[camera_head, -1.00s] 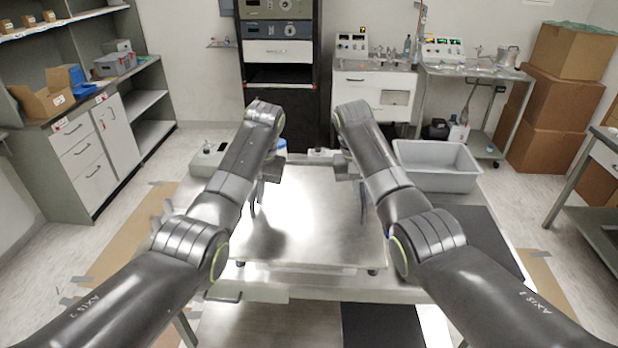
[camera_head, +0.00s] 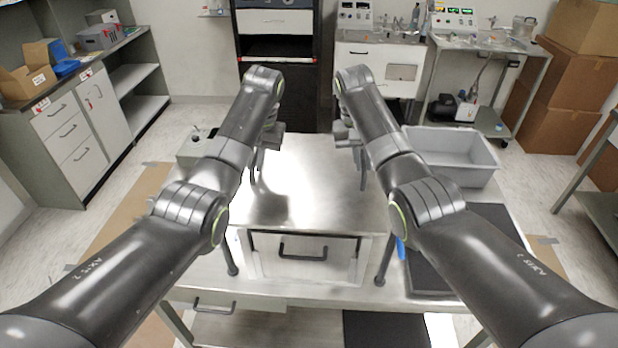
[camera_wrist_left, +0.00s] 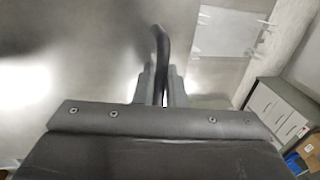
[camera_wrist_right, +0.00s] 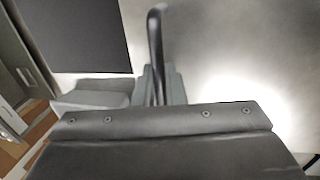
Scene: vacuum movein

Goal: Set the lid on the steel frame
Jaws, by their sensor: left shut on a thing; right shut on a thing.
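The lid (camera_head: 310,190) is a broad, shiny steel plate in the middle of the head view, with a dark upright handle near each side. My left gripper (camera_head: 268,150) is shut on the left handle; the left wrist view shows the dark bar (camera_wrist_left: 160,50) between its fingers. My right gripper (camera_head: 350,145) is shut on the right handle, a dark bar (camera_wrist_right: 155,45) in the right wrist view. Below the lid's front edge show dark posts (camera_head: 384,262) of the steel frame, and a steel front with a black handle (camera_head: 303,250). I cannot tell whether lid and frame touch.
A grey bin (camera_head: 450,158) and a black mat (camera_head: 470,240) lie on the table at the right. A small grey device (camera_head: 195,145) stands behind the left arm. A dark rack (camera_head: 275,90) stands behind the table. Several cardboard boxes (camera_head: 555,100) are stacked at back right.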

